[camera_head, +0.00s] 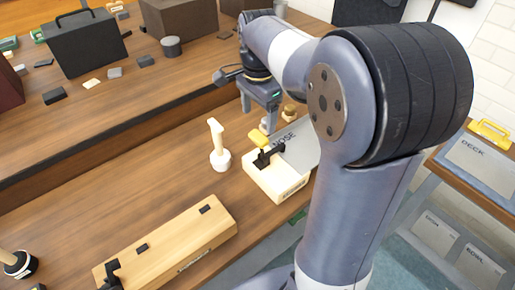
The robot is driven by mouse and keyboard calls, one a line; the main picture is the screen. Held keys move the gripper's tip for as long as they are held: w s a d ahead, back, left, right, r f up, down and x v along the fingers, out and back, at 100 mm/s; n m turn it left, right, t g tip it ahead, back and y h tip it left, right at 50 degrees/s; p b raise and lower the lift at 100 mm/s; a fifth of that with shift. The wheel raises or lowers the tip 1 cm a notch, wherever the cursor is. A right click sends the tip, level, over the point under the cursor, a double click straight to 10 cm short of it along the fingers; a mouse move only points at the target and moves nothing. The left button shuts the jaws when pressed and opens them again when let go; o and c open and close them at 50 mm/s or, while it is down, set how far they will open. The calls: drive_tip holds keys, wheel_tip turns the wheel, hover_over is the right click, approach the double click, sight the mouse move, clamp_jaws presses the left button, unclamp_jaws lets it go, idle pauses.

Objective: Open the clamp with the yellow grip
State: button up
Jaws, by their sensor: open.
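The clamp (268,157) is black with a yellow grip (258,140). It sits on a pale wooden block (277,183) near the workbench's right side. Its exact lever position is too small to tell. My gripper (259,112) is open, pointing down above and behind the yellow grip in this view. It appears apart from the grip, and nothing shows between its fingers. A grey plate (300,145) marked NOSE lies beside the clamp, partly hidden by my arm.
A cream upright handle-like piece (218,145) stands left of the clamp. A long wooden block (170,245) with black fittings lies in front. Dark boxes and small parts fill the raised back shelf (120,95). Bare bench shows at the left.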

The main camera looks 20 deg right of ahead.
sight(259, 136)
wheel_tip(259, 136, down, 10)
drive_tip(key=shift+f, duration=0.15)
drive_tip(key=shift+c, duration=0.2)
drive_tip(key=c, duration=1.3)
